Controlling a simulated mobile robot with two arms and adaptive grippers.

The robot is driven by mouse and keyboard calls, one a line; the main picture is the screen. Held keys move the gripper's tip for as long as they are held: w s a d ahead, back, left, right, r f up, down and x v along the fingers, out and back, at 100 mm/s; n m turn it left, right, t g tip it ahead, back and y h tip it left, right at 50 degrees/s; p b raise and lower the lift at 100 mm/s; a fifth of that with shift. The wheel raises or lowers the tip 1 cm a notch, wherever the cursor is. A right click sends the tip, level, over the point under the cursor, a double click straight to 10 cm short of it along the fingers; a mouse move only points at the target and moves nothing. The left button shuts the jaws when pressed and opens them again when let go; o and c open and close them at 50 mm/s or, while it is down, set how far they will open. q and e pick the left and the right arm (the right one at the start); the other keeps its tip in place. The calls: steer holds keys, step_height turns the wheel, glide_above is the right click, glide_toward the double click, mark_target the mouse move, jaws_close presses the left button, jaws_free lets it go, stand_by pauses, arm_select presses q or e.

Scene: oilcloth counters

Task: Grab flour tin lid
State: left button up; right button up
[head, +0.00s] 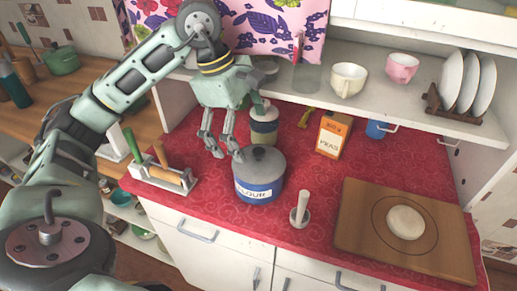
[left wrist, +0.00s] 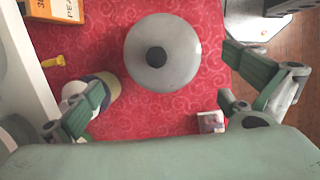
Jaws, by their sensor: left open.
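The flour tin (head: 258,190) is blue with a white band reading "FLOUR" and stands upright on the red patterned counter. Its grey lid (head: 265,160) sits on top with a dark knob. In the left wrist view the lid (left wrist: 178,68) shows from above as a round grey disc, knob in the middle. My left gripper (head: 228,154) is open and empty, its fingers pointing down just behind and left of the lid, apart from its knob. In the left wrist view the open fingers (left wrist: 166,75) are spread on either side below the lid. My right gripper is out of view.
A second canister (head: 264,130) stands close behind the tin, near one finger. A peas box (head: 333,136), an upright pestle-like object (head: 301,208) and a wooden board (head: 360,240) with dough are to the right. A utensil rack (head: 160,178) stands left. A shelf (head: 420,118) overhangs the back.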

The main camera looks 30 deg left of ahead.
mark_target(255, 152)
arm_select(q)
steer(key=d+f, duration=0.1)
steer(key=f+p, duration=0.1)
steer(key=f, duration=0.1)
steer(key=shift+d+f, duration=0.15)
steer(key=shift+d, duration=0.25)
steer(key=p+x, duration=0.1)
steer(key=x, duration=0.1)
steer(key=shift+w+f, duration=0.2)
steer(key=shift+f, duration=0.15)
steer(key=shift+w+f, duration=0.1)
steer(key=shift+f, duration=0.35)
steer(key=c, duration=1.1)
steer(key=shift+s, duration=0.25)
steer(key=c, duration=0.4)
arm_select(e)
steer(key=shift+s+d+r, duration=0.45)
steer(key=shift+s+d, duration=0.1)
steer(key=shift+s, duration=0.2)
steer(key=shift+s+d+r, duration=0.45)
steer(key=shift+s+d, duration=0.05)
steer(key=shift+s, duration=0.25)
